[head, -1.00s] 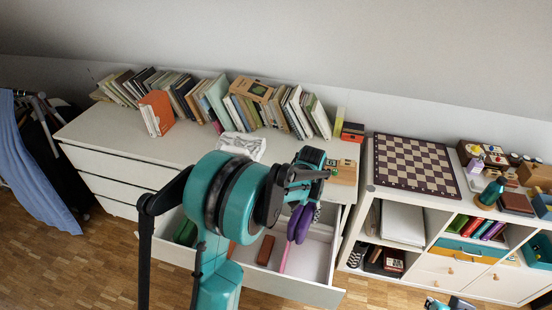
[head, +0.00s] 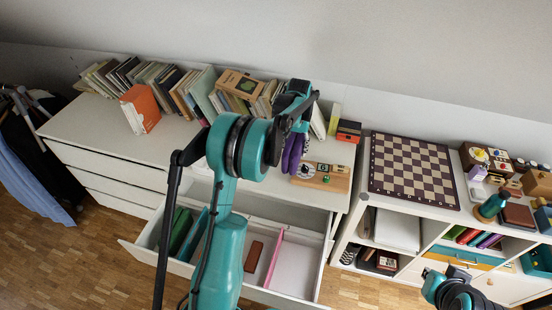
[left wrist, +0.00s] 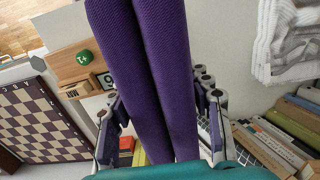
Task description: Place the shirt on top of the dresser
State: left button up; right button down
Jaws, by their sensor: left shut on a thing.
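The purple shirt (head: 293,155) hangs folded from my left gripper (head: 297,118), over the right part of the white dresser (head: 85,130) top, left of a wooden board. In the left wrist view, the shirt (left wrist: 150,65) is clasped between the gripper's two fingers (left wrist: 160,112). I cannot tell whether the shirt's lower end touches the top. My right gripper (head: 457,273) shows partly at the lower right edge, away from the dresser; its fingers are unclear.
A row of books (head: 150,80) lines the dresser's back. The wooden board (head: 322,177) lies at its right end. A striped white cloth (left wrist: 287,42) shows in the wrist view. The drawer (head: 300,265) below is open. A chessboard (head: 412,165) lies on the right shelf unit.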

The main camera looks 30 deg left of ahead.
pick_arm(q)
jog(key=a+f, duration=0.1)
jog(key=a, duration=0.2)
jog(key=a+f+b, duration=0.1)
jog(key=a+f, duration=0.1)
jog(key=a, duration=0.1)
jog(key=a+f+b, duration=0.1)
jog(key=a+f, duration=0.1)
jog(key=shift+s+a+f, duration=0.25)
jog(key=shift+s+a, duration=0.05)
jog(key=shift+a, duration=0.1)
jog(key=shift+f+b, duration=0.95)
jog(key=shift+f, duration=1)
jog(key=shift+f, duration=0.1)
jog(key=o, duration=1.2)
jog(key=shift+o, duration=0.2)
